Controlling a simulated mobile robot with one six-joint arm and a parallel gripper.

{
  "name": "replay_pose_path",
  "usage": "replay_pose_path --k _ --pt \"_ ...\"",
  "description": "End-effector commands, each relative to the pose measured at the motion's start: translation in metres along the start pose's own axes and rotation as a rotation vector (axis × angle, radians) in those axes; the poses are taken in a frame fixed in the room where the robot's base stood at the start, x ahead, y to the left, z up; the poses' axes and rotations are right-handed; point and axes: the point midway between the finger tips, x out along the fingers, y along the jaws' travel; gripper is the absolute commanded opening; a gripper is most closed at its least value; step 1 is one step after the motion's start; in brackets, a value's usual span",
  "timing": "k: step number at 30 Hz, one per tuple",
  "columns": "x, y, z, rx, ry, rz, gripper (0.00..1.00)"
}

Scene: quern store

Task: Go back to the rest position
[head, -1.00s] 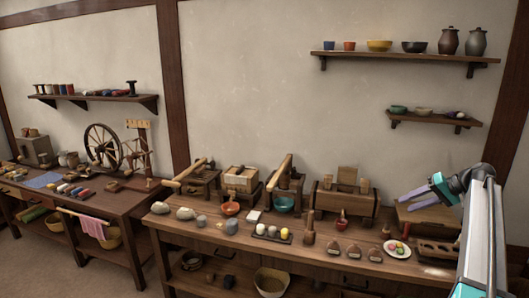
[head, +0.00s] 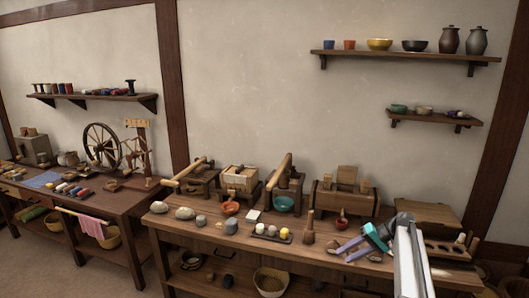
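My gripper (head: 349,249) is in the head view at the lower right, over the front right part of the long workbench (head: 190,231). Its two lavender fingers point left and stand apart, with nothing seen between them. My arm comes up from the lower right edge. The gripper and arm hide part of the bench top behind them. Whether the fingers touch the bench top cannot be told.
A wooden pestle (head: 309,228) stands just left of the fingers, and a small red mortar (head: 342,223) is behind them. Hand mills, a teal bowl (head: 284,204) and stones fill the bench. A wall shelf (head: 405,55) hangs above, with free air between.

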Motion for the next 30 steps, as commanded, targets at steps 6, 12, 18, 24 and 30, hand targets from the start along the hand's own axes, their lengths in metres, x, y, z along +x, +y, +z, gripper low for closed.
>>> replay_pose_path --k 6,12,18,24,30 --pt "0.094 0.013 0.056 0.032 -0.113 0.016 0.39" --pt "0.167 0.028 0.114 0.065 -0.210 0.050 0.39" --pt "0.229 0.042 0.181 0.095 -0.307 0.100 0.39" --pt "0.278 0.056 0.253 0.124 -0.399 0.163 0.39" --pt "0.315 0.071 0.330 0.145 -0.489 0.241 0.39"
